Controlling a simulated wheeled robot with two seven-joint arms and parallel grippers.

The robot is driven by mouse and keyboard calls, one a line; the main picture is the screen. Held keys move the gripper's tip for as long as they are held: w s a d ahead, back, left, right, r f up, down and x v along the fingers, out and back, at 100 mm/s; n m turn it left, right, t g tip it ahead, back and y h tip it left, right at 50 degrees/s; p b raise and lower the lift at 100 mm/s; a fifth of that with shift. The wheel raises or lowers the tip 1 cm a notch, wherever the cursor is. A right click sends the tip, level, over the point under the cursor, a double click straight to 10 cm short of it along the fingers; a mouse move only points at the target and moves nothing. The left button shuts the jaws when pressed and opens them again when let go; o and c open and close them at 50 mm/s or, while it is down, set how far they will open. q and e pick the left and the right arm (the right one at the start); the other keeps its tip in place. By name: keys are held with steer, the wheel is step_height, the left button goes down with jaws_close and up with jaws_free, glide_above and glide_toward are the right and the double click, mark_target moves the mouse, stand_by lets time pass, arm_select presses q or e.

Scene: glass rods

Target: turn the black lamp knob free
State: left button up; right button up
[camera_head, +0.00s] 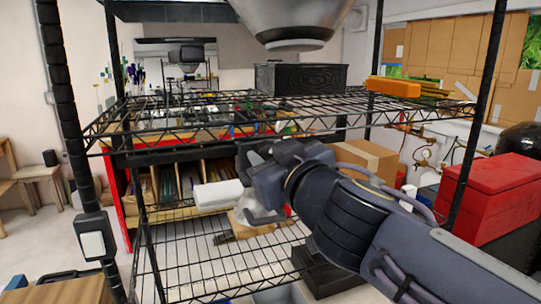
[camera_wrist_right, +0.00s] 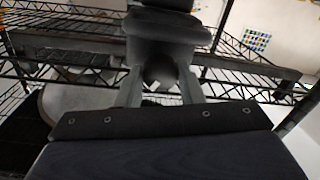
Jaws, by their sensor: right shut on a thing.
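My right gripper (camera_head: 246,185) reaches in from the right at the front of the wire shelving, below the upper shelf, with its jaws facing left. In the right wrist view its two fingers (camera_wrist_right: 161,80) are closed on a dark rounded part, which I take for the black lamp knob (camera_wrist_right: 158,70). A larger dark body is just beyond it. In the head view the gripper hides the knob, and I cannot tell how far it is turned. My left gripper is out of view.
The upper wire shelf (camera_head: 200,125) holds a black box (camera_head: 300,78) and an orange case (camera_head: 393,87). A white block (camera_head: 218,194) shows left of the gripper. A cardboard box (camera_head: 366,158) and a red box (camera_head: 495,190) stand to the right. Black posts frame the shelving.

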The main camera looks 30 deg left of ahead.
steer(key=shift+n+h, duration=0.3)
steer(key=shift+n, duration=2.6)
steer(key=o, duration=1)
steer(key=b+v, duration=0.2)
steer(key=v, duration=0.5)
steer(key=shift+s+d, duration=0.3)
steer(key=shift+f, duration=0.1)
